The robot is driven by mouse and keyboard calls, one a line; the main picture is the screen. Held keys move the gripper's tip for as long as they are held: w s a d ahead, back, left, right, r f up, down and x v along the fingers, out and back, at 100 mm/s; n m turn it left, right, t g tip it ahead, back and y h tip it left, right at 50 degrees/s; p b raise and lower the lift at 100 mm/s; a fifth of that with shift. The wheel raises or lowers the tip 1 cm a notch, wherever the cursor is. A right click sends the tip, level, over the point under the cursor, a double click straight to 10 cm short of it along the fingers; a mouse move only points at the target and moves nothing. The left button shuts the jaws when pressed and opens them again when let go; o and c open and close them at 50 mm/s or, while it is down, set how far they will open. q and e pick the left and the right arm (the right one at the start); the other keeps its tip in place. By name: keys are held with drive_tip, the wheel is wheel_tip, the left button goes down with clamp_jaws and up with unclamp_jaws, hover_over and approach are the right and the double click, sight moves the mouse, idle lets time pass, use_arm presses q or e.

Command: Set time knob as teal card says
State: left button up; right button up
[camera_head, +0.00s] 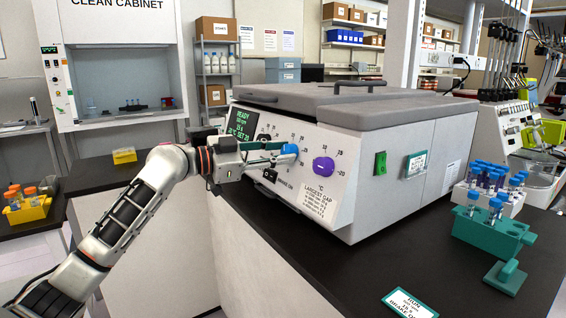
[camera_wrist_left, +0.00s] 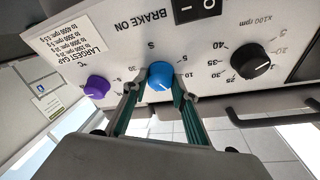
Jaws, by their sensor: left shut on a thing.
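The blue knob (camera_head: 290,150) is on the sloped front panel of the grey machine (camera_head: 395,165), between a black knob and a purple knob. In the left wrist view the blue knob (camera_wrist_left: 160,74) has an "S" printed by it, and its scale is partly hidden by my fingers. My left gripper (camera_head: 280,155) is shut on the blue knob, with one teal finger on each side. A teal-edged card (camera_head: 410,303) lies flat on the dark bench at the front; I make out "RUN" and "BRAKE OF", the rest is too small. My right gripper is not in view.
The purple knob (camera_head: 323,167) and the black knob (camera_wrist_left: 250,62) sit close on either side of my fingers. A brake switch (camera_wrist_left: 198,8) and a green display (camera_head: 242,122) are on the panel. A teal tube rack (camera_head: 490,232) stands at right.

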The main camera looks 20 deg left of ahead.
use_arm(q)
drive_tip(key=shift+m+b, duration=0.45)
drive_tip(key=shift+m, duration=0.25)
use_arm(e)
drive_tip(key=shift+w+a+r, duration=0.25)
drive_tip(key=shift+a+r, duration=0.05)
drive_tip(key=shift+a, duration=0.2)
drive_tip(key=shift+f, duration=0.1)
use_arm(q)
drive_tip(key=o, duration=1.1)
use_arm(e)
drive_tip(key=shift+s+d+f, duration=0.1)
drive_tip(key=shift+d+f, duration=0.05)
use_arm(q)
drive_tip(key=shift+a, duration=0.15)
drive_tip(key=v, duration=1.1)
drive_tip(key=shift+s+a, duration=0.2)
drive_tip(key=shift+a, duration=0.15)
drive_tip(key=shift+r, duration=0.1)
